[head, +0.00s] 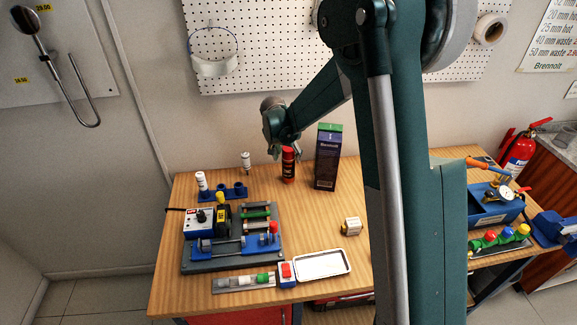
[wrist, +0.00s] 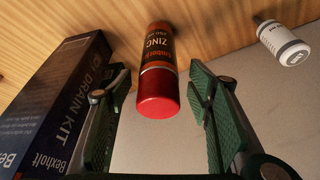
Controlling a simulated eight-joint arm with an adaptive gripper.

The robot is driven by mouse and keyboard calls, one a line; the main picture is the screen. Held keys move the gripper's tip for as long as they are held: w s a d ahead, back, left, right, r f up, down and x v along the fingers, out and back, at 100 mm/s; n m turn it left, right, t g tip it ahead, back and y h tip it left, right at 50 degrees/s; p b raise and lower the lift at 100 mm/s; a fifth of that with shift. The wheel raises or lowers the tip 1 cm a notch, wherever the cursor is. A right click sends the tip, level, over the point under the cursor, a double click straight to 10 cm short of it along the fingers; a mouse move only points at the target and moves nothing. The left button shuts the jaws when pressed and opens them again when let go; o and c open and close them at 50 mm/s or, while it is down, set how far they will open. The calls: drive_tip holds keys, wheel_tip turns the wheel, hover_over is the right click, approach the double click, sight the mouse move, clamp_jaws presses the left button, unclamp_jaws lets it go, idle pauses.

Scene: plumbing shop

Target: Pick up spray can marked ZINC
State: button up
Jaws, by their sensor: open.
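The spray can marked ZINC (wrist: 157,75) is red with a dark label and lies between the two open fingers of my gripper (wrist: 157,105) in the wrist view, its red end toward the camera. No finger visibly touches it. In the head view the red can (head: 288,166) stands upright on the wooden table, left of a dark box. My gripper (head: 284,152) is right at the can there, and its fingers are hard to make out.
The dark DRAIN KIT box (wrist: 55,95) stands close beside my left finger; it also shows in the head view (head: 327,160). A white bottle (wrist: 284,42) is on the other side. A grey fixture board (head: 230,262) and an open white tray (head: 322,264) occupy the table's front.

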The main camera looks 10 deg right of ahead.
sight(291, 164)
drive_tip(key=shift+f, duration=0.1)
drive_tip(key=shift+x, duration=1.2)
drive_tip(key=shift+d+f, duration=0.1)
drive_tip(key=shift+x, duration=2.5)
drive_tip(key=c, duration=1.2)
